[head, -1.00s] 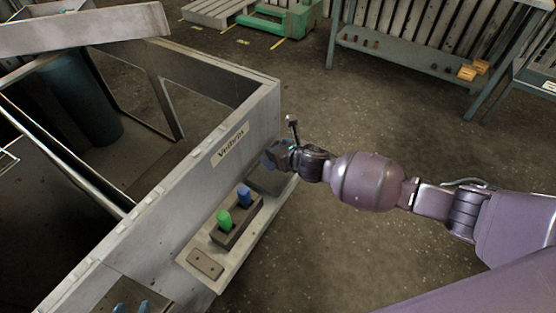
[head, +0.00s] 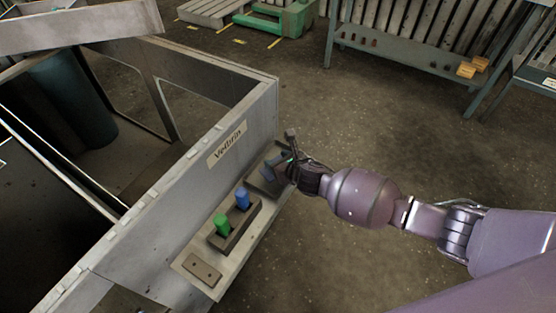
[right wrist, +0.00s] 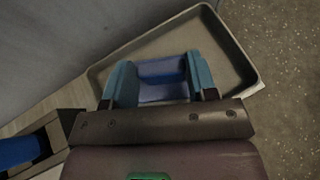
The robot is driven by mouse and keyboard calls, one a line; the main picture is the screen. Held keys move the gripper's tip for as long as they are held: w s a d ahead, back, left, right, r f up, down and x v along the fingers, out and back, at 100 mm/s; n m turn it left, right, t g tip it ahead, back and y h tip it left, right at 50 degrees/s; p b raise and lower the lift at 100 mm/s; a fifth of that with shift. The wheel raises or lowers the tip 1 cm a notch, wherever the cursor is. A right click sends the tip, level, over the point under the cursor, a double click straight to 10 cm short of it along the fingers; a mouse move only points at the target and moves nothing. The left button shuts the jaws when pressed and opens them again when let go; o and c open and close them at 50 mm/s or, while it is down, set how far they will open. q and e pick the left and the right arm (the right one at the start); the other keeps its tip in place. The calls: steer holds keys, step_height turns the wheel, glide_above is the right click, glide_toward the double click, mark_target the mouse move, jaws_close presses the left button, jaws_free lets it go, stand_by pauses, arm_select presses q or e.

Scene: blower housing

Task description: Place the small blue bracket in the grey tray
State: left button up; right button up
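The small blue bracket (right wrist: 162,70) sits between the two teal fingers of my right gripper (right wrist: 161,82) in the right wrist view. It fills the gap and both fingers appear to touch it. In the head view my right gripper (head: 277,171) is at the grey tray (head: 256,184), on the ledge beside the pale housing wall. In the wrist view the tray (right wrist: 228,47) lies behind and below the bracket. I cannot tell whether the bracket touches the tray floor. My left gripper is not in view.
A dark block (head: 236,229) with a green peg (head: 222,224) and a blue peg (head: 243,198) stands beside the tray. A flat plate with two holes (head: 202,270) lies farther along the ledge (head: 235,262). The housing wall (head: 180,205) rises close by. The floor right of the ledge is clear.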

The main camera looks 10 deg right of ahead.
steer(key=o, duration=0.4)
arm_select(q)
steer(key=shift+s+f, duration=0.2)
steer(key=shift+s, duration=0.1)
arm_select(e)
steer(key=shift+o, duration=0.2)
steer(key=shift+r, duration=0.2)
steer(key=shift+s+d+r, duration=0.1)
steer(key=shift+s+r, duration=0.1)
steer(key=shift+r, duration=0.05)
arm_select(q)
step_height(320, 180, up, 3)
steer(key=p, duration=0.4)
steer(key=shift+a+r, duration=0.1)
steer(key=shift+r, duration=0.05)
arm_select(e)
steer(key=v, duration=1.1)
steer(key=shift+s, duration=0.2)
steer(key=shift+f, duration=0.1)
